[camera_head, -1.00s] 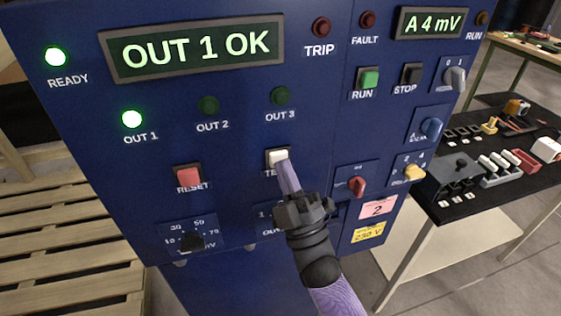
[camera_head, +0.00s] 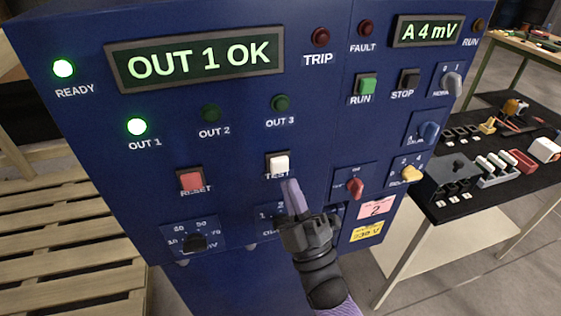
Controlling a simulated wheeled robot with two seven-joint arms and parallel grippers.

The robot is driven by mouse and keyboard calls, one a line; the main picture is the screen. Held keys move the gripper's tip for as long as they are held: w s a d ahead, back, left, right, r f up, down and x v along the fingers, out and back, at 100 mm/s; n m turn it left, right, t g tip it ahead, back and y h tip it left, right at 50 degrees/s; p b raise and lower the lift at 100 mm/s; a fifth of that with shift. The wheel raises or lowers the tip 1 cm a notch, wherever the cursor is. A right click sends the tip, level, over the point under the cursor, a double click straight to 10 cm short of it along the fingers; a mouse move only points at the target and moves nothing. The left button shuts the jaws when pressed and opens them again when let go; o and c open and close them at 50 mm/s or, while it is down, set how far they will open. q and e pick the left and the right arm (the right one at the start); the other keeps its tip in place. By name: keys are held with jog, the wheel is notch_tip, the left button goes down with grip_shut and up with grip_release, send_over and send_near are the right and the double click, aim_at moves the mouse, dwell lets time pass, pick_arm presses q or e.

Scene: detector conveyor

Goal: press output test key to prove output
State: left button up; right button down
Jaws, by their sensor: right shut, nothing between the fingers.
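The white TEST key (camera_head: 279,164) sits in a dark frame on the blue panel (camera_head: 240,215). My right gripper (camera_head: 291,184) is shut and empty, with its fingertips just below the TEST key and apart from it. It covers part of the output selector (camera_head: 266,214) below. The display (camera_head: 197,64) reads OUT 1 OK. The OUT 1 lamp (camera_head: 137,126) glows green, while the OUT 2 lamp (camera_head: 210,113) and OUT 3 lamp (camera_head: 281,103) are dark. My left gripper is not in view.
The red RESET key (camera_head: 191,181) is left of TEST. A red rotary switch (camera_head: 356,187) is to the right of my gripper. A bench with a black mat (camera_head: 448,207) holding small parts stands at right. Wooden pallets (camera_head: 60,240) lie at left.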

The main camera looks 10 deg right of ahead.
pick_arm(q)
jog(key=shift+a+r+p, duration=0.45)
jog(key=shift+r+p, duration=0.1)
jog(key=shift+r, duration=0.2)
pick_arm(e)
jog(key=s, duration=0.3)
jog(key=shift+s, duration=0.15)
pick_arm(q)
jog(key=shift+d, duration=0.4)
